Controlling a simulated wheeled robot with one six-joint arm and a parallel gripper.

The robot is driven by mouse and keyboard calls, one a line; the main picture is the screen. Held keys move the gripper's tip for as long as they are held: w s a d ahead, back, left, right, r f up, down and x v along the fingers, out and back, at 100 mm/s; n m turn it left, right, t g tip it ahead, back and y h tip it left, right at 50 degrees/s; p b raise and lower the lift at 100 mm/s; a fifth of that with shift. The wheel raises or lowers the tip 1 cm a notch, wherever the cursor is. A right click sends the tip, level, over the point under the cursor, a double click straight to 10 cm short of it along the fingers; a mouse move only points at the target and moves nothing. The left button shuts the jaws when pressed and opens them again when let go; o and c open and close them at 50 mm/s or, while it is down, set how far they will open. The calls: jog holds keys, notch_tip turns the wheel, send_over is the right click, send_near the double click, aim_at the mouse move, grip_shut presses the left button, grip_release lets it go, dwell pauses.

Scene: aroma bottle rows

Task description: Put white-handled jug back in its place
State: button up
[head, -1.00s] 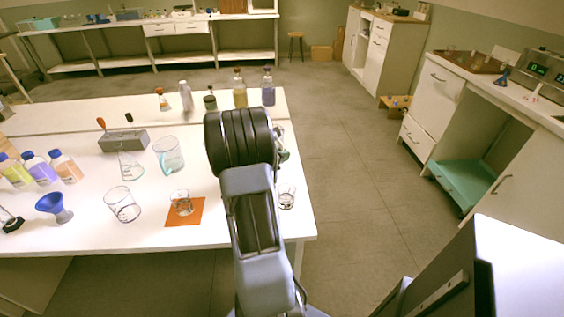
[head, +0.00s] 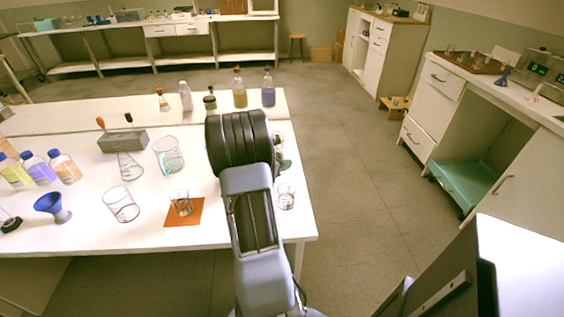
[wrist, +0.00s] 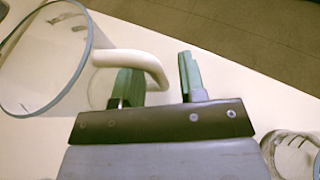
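The white-handled jug (wrist: 42,62) is clear glass with a grey-blue rim, at the left of the wrist view. Its white handle (wrist: 140,60) loops out toward my gripper (wrist: 160,85). My gripper's two green fingers are apart, one within the handle's loop and the other beyond its outer side. I cannot tell whether either finger touches the handle. In the head view my arm hides most of the jug and gripper. Another jug (head: 168,155), with a teal handle, stands left of my arm.
A beaker (head: 286,196) stands near the bench's right edge. Another beaker (head: 181,203) is on an orange mat (head: 160,239). Several bottles, including an amber one (head: 239,92), stand behind my arm. Open floor (head: 350,190) lies right of the bench.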

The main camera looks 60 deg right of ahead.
jog(key=shift+r, duration=0.2)
jog(key=a+r+m+t+y, duration=0.2)
jog(key=a+m+y, duration=0.2)
jog(key=a, duration=1)
jog(key=w+a+r+m+t+y+p, duration=0.1)
jog(key=a+r+m+t+y, duration=0.2)
jog(key=a, duration=1.2)
jog(key=a+r+m+t+y, duration=0.2)
jog(key=a+m+y, duration=0.3)
jog(key=a, duration=1)
jog(key=shift+w+r+m+t+y, duration=0.2)
jog(key=shift+r+m+t+y, duration=0.15)
jog(key=shift+r+m, duration=0.5)
jog(key=shift+p, duration=0.3)
